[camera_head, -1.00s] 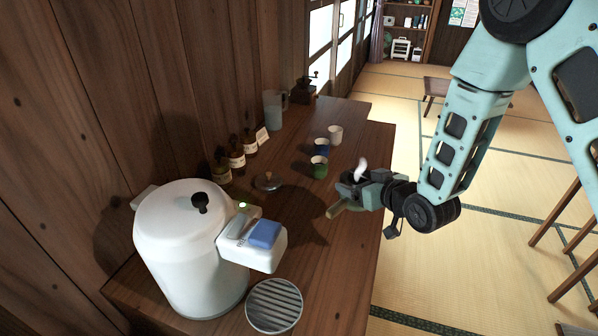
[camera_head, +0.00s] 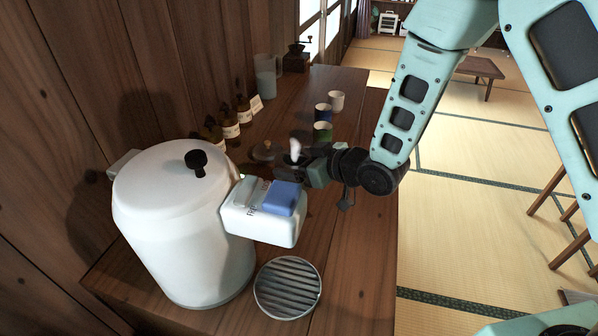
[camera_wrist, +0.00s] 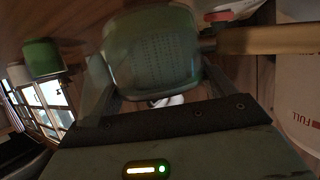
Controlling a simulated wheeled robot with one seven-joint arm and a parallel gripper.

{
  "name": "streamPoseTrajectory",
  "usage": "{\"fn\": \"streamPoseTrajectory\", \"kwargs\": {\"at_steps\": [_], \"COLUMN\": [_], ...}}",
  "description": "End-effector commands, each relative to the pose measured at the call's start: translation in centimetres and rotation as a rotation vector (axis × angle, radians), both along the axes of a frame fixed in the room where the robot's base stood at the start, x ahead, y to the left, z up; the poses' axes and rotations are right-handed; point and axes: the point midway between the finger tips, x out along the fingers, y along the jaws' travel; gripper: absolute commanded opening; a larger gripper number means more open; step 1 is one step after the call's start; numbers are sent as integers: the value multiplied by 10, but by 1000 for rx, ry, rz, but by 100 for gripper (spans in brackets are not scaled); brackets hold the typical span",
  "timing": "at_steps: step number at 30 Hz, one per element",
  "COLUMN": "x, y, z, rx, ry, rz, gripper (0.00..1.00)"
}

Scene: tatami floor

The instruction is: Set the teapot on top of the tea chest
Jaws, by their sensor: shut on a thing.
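The teapot (camera_wrist: 150,50) is a grey-green pot in the wrist view, with a straight wooden side handle (camera_wrist: 265,40). It sits between the two fingers of my gripper (camera_wrist: 155,75), which is shut on it. In the head view my gripper (camera_head: 303,165) is over the wooden counter, just behind the white boiler's front block. The teapot is mostly hidden there by my gripper and the boiler. A small white piece shows at the gripper, and I cannot tell what it is. I cannot make out a tea chest for certain in either view.
A large white water boiler (camera_head: 180,230) stands at the near left, a round slatted drip tray (camera_head: 287,288) beside it. The front right counter is clear.

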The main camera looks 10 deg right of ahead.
Motion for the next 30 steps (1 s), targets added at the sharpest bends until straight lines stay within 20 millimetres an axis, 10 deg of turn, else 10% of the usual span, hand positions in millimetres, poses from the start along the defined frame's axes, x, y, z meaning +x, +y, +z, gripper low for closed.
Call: {"fn": "streamPoseTrajectory", "kwargs": {"at_steps": [23, 24, 25, 30], "x": [1, 0, 0, 0], "y": [0, -1, 0, 0], "z": [-46, -47, -46, -46], "rx": [2, 0, 0, 0], "ry": [-2, 0, 0, 0], "rz": [-1, -1, -1, -1], "gripper": [44, 85, 93, 100]}}
